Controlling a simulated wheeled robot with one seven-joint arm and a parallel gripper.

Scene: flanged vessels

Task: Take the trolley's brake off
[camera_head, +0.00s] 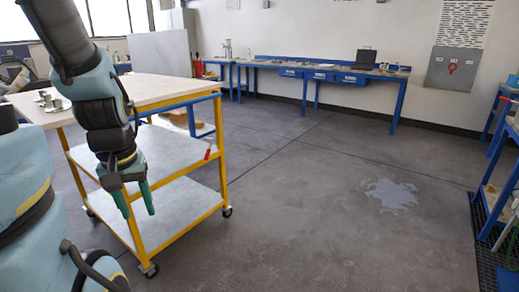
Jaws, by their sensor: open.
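The trolley (170,236) has a yellow frame, a pale wooden top, two grey shelves and a blue push bar (180,103). It stands on dark casters; the front caster (149,269) and the right caster (227,211) show clearly. A small red lever-like piece (208,153) sits at the right post near the middle shelf; I cannot tell if it is the brake or how it is set. My gripper (137,203) hangs pointing down, its green fingers apart and empty. In the picture it overlaps the trolley's near left side; contact is not clear.
Small metal parts (50,101) stand on the trolley's top at left. Blue workbenches (310,72) line the back wall, and blue shelving (500,170) stands at right beside a dark floor grate. A pale patch (391,194) marks the floor. The floor right of the trolley is clear.

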